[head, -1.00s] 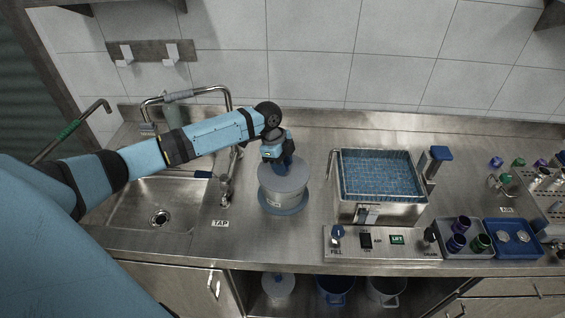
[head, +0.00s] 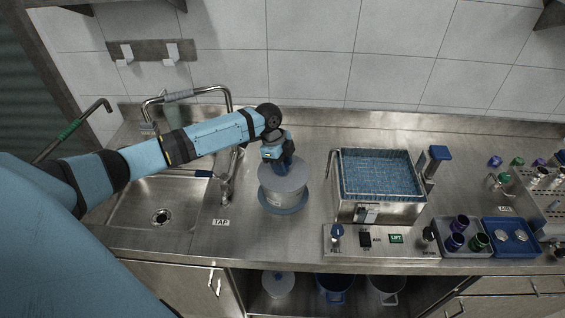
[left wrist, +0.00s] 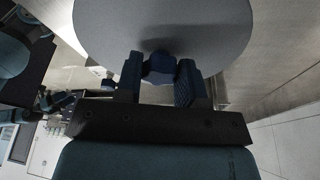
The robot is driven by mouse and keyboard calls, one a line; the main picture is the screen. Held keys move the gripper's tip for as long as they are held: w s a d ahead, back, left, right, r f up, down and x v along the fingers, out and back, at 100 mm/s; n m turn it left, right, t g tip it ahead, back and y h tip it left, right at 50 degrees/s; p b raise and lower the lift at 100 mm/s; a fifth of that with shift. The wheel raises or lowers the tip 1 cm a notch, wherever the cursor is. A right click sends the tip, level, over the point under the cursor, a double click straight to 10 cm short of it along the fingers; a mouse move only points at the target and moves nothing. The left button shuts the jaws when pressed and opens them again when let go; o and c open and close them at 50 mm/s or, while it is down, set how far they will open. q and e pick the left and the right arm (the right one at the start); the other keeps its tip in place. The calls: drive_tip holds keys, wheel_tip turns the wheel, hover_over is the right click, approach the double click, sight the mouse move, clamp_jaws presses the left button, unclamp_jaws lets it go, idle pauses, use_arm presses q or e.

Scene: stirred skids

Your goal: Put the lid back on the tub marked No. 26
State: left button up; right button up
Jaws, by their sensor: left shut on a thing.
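A pale grey tub (head: 280,197) stands upright on a round blue base (head: 291,210) on the counter, right of the sink. A grey round lid (head: 296,177) is over its mouth; I cannot tell whether it is fully seated. My left gripper (head: 279,163) points down at the lid from above. In the left wrist view its fingers are shut on the lid's blue knob (left wrist: 160,67), with the grey lid (left wrist: 165,25) filling the top. Marking on the tub is too small to read. My right gripper is not in view.
The sink (head: 130,205) and its tap (head: 226,188) are to the left. A steel bath with a blue basket (head: 378,178) stands to the right, behind a control panel (head: 380,240). Trays with cups (head: 510,237) are farther right. Several pails (head: 336,290) stand on the shelf below.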

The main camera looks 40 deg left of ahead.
use_arm(q)
drive_tip(key=shift+p, duration=0.3)
idle(0.5)
idle(0.4)
drive_tip(key=o, duration=1.5)
drive_tip(key=shift+r+p, duration=0.75)
drive_tip(key=shift+r, duration=2.75)
